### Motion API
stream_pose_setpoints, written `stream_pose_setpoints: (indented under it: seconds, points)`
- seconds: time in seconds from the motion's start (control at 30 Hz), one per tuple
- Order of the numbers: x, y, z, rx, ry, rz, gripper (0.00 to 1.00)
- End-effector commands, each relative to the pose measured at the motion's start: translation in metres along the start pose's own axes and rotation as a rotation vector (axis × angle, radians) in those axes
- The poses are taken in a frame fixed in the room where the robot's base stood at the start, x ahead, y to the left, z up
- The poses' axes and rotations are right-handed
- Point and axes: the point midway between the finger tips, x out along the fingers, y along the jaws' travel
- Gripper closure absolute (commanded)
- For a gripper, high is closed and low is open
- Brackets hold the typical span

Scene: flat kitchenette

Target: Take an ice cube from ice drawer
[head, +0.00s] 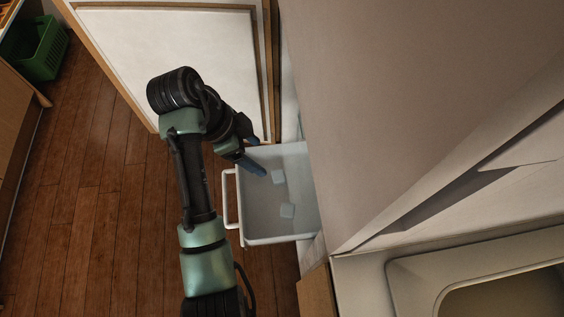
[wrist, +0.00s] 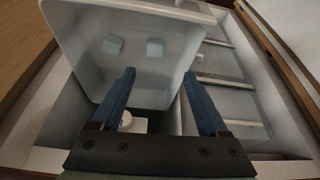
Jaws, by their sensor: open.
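The ice drawer (head: 270,231) is a pale bin with a handle at its left, pulled out from the fridge. Two ice cubes show inside it: one (head: 278,177) nearer my gripper and one (head: 287,210) further toward the front of the picture. In the wrist view the cubes (wrist: 113,45) and (wrist: 155,48) lie on the floor of the drawer (wrist: 75,45), ahead of the fingers. My gripper (head: 254,165) is at the back rim of the drawer in the head view. Its blue fingers (wrist: 160,98) are apart, with no cube between them.
An open door with a white inner panel (head: 175,60) stands behind my arm. A tall pale cabinet side (head: 390,90) rises right of the drawer. A counter with a sink (head: 400,270) is at lower right. A green basket (head: 42,50) stands far left; the wooden floor (head: 90,200) is clear.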

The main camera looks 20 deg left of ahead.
Motion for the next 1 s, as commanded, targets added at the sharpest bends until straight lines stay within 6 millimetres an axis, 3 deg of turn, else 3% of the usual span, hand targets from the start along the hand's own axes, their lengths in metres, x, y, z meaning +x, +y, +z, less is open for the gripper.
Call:
stream_pose_setpoints:
  seconds: [0.03,0.23,0.47,0.8,1.0]
  points:
    - [0.014,0.001,0.001,0.001,0.0,0.003,0.22]
    - [0.05,0.001,0.001,0.0,-0.001,0.003,0.22]
    - [0.066,0.001,0.001,0.0,-0.001,0.0,0.22]
    - [0.111,0.009,0.003,0.0,-0.001,0.0,0.22]
    - [0.114,0.008,0.002,0.0,-0.001,-0.001,0.22]
